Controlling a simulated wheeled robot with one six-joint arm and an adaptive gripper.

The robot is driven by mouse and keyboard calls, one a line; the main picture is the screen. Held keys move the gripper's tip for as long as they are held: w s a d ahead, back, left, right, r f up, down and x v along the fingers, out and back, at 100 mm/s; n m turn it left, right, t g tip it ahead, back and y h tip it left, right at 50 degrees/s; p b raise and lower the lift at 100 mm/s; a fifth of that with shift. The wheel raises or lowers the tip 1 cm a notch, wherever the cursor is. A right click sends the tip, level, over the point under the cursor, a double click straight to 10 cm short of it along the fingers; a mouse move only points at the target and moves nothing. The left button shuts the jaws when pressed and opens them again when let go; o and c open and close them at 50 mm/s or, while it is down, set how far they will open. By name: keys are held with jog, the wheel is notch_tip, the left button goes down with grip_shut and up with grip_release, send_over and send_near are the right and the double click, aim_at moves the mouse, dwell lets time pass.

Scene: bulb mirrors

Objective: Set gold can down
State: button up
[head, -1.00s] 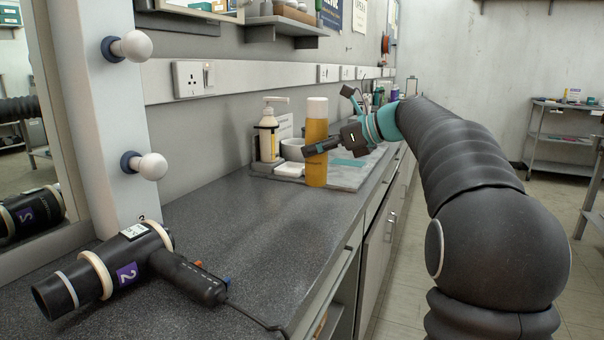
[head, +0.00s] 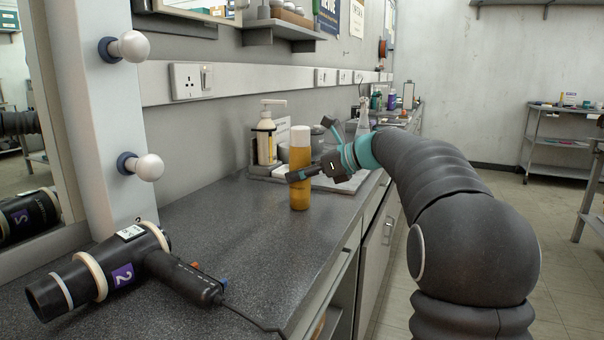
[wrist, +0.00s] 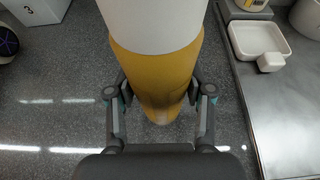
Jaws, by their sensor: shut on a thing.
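The gold can (head: 300,190) is upright, with a white upper part, and stands out over the dark speckled counter (head: 235,235). My gripper (head: 299,173) is shut on its body from the right. In the wrist view the gold can (wrist: 155,65) fills the space between the two fingers of my gripper (wrist: 158,95), one on each side. The can's foot is at or just above the counter; I cannot tell whether it touches.
A pump bottle (head: 266,138) stands behind the can by the wall, with a grey tray (wrist: 285,105) and a white dish (wrist: 258,38) beside it. A black hair dryer (head: 110,272) lies at the front left. The counter between is clear.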

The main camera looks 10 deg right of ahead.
jog(key=shift+f, duration=0.1)
jog(key=o, duration=1.3)
jog(key=v, duration=1.2)
jog(key=shift+r, duration=0.2)
